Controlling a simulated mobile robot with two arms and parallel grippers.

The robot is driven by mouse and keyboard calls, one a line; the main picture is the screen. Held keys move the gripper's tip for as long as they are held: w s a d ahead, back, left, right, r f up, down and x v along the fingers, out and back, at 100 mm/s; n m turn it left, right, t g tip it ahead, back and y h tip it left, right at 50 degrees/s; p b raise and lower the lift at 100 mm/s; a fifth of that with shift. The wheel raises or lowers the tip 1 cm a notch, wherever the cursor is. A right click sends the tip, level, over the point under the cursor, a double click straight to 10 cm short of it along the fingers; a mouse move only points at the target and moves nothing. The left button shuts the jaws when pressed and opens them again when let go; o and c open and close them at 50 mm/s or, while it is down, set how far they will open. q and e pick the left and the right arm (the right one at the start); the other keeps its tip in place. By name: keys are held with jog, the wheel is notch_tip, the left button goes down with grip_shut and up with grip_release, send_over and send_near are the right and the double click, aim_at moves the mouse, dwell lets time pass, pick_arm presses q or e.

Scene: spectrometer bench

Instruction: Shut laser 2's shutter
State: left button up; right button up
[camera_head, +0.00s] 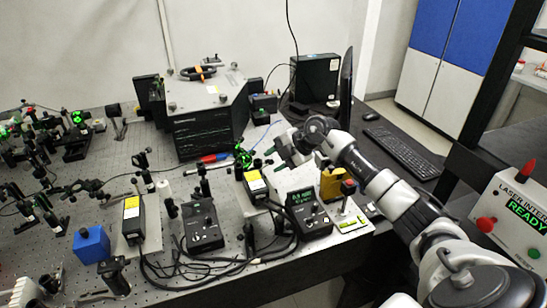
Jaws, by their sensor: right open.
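Two black laser heads with yellow labels stand on the perforated bench: one (132,220) at the left and one (256,187) near the middle. I cannot read which is laser 2. Green light glows on the optics (243,157) just behind the middle laser. A controller (308,214) with a lit green display stands right of the middle laser, and another controller (203,226) stands right of the left laser. No shutter can be made out clearly. My right gripper (276,158) is open and empty, above and behind the middle laser's right side.
A large black enclosure (205,125) stands behind. A yellow box (333,184) stands under my right arm. Black cables (215,262) run along the front. A blue block (91,244) sits at left. The interlock box (510,215) at right reads READY. Dense optics fill the left side.

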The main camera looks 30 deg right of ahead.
jog(key=shift+w+a+f, duration=0.2)
jog(key=shift+w+f, duration=0.05)
jog(key=shift+f, duration=0.05)
grip_shut()
